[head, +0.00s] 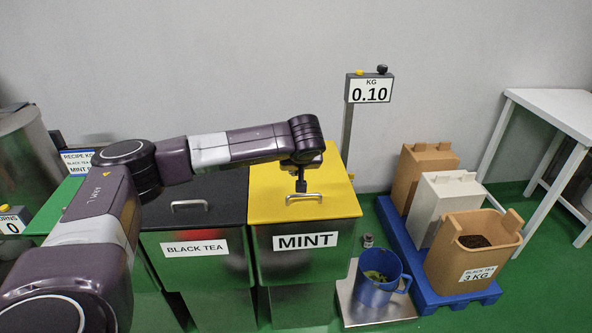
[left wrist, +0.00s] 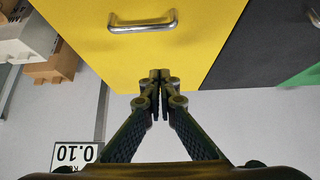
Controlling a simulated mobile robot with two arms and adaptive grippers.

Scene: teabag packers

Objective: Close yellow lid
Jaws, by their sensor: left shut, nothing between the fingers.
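The yellow lid (head: 272,208) lies flat on top of the metal bin labelled MINT in the head view, and looks closed. Its silver handle (head: 304,197) is near the front edge. In the left wrist view the yellow lid (left wrist: 185,55) fills the upper middle, with its handle (left wrist: 143,22) at the top. My left gripper (head: 301,186) points down over the lid, just behind the handle. In the left wrist view my left gripper (left wrist: 159,75) is shut with its fingertips together and nothing between them. I cannot tell whether it touches the lid. My right gripper is not in view.
A black lid (head: 215,208) on the BLACK TEA bin is directly left. A scale display (head: 369,90) reading 0.10 stands behind right. A blue jug (head: 376,283) with leaves stands on the scale plate (head: 350,309). A blue pallet (head: 424,292) holds tea containers. A white table (head: 560,107) is far right.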

